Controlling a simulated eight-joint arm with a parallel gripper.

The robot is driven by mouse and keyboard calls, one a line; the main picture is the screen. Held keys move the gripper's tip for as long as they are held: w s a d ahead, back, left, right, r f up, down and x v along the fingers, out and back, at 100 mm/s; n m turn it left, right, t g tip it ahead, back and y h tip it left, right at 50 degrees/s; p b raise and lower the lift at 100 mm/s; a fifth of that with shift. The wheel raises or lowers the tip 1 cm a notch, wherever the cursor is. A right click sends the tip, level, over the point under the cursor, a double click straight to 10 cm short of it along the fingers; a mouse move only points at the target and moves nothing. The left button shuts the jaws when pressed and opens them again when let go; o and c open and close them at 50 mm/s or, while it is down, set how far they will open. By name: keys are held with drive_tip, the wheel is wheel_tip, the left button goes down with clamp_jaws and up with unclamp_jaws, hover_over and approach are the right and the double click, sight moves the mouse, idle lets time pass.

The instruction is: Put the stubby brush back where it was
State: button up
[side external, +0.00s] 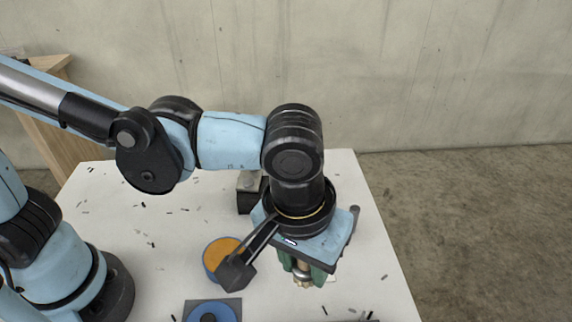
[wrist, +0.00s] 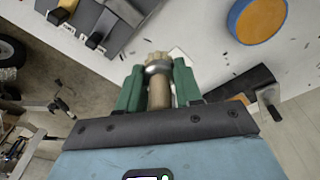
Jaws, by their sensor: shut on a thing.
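The stubby brush (wrist: 160,92) has a short tan handle, a metal collar and a pale tan tip. It sits between the green fingers of my gripper (wrist: 158,85), which is shut on it. In the side external view, my gripper (side external: 305,272) points down over the right part of the white table, with the brush's collar and tip (side external: 302,279) showing below the fingers. The tip points away from the gripper. A pale patch (wrist: 179,54) lies on the table just beyond the tip. I cannot tell whether the brush touches the table.
A round blue-rimmed orange thing (side external: 220,254) lies left of my gripper. A grey plate with a blue ring (side external: 208,311) is at the front. A dark block (side external: 248,200) stands behind. Small dark bits litter the table.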

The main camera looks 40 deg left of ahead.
drive_tip(key=shift+s+d+f, duration=0.1)
drive_tip(key=shift+s+d, duration=0.2)
drive_tip(key=shift+s, duration=0.3)
drive_tip(key=shift+s+d+f, duration=0.1)
drive_tip(key=shift+s+d, duration=0.2)
drive_tip(key=shift+s, duration=0.3)
drive_tip(key=w+a+f, duration=0.1)
drive_tip(key=w+f, duration=0.1)
drive_tip(key=w, duration=0.1)
drive_tip(key=w+a+f, duration=0.1)
drive_tip(key=w+f, duration=0.1)
drive_tip(key=w, duration=0.2)
drive_tip(key=w+a+f, duration=0.2)
drive_tip(key=w, duration=0.1)
drive_tip(key=shift+w+f, duration=0.25)
drive_tip(key=shift+f, duration=2.1)
drive_tip(key=shift+f, duration=0.1)
drive_tip(key=o, duration=1)
drive_tip(key=shift+o, duration=0.2)
